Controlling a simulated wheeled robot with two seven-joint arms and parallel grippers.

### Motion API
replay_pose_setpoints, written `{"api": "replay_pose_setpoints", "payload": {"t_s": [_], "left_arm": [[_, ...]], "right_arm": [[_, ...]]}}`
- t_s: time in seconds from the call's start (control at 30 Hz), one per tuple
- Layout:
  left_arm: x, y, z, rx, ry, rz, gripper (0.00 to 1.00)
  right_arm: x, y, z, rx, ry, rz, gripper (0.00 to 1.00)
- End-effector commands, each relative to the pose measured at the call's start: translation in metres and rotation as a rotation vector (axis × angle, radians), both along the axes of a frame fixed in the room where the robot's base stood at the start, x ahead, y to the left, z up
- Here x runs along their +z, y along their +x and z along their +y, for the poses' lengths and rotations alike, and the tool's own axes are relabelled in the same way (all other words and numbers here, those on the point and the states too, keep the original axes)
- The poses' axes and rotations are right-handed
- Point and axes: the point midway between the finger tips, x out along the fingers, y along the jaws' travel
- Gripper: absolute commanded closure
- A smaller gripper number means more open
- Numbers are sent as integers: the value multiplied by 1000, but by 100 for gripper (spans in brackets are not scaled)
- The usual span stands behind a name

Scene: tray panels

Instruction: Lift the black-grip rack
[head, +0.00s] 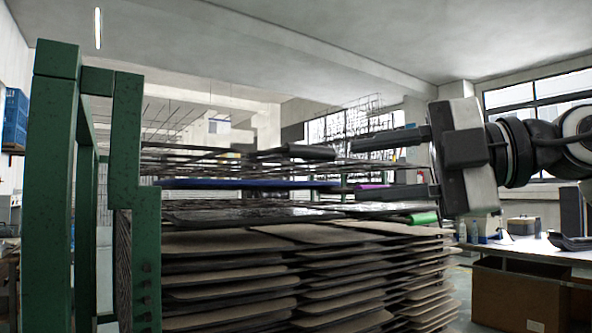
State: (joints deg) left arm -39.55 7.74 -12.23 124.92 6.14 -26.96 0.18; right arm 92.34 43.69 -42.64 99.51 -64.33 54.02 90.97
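The black-grip rack shows as thin wire layers near the top of the stack, with a dark grip (292,152) at its front edge. My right gripper (355,169) comes in from the right with its two dark fingers pointing left. The fingers are wide apart, one above the other, and I see nothing held between them. The upper fingertip is just right of the black grip and appears level with it. I cannot tell whether they touch. My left gripper is not in view.
Below the black grip are a blue strip (250,184), a purple one (372,186) and a green one (424,217). Several brown panels (230,241) are stacked underneath. A green post (146,230) stands at the left. A table (520,246) with a box below is at the right.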

Motion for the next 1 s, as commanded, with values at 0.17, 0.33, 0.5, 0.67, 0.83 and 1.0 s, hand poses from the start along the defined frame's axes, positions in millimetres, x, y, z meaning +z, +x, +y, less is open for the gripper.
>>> {"api": "replay_pose_setpoints", "payload": {"t_s": [0.17,0.33,0.5,0.67,0.83,1.0], "left_arm": [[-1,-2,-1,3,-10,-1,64],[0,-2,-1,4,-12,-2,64],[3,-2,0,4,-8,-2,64],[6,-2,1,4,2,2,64],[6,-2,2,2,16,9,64],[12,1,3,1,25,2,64]], "right_arm": [[39,-12,-33,-174,-95,-43,61],[48,-13,-39,-228,-114,-44,61],[45,-2,-19,-225,-115,-42,61],[40,16,11,-223,-114,-43,61],[33,35,42,-222,-113,-41,61],[27,51,69,-222,-113,-43,61]]}}
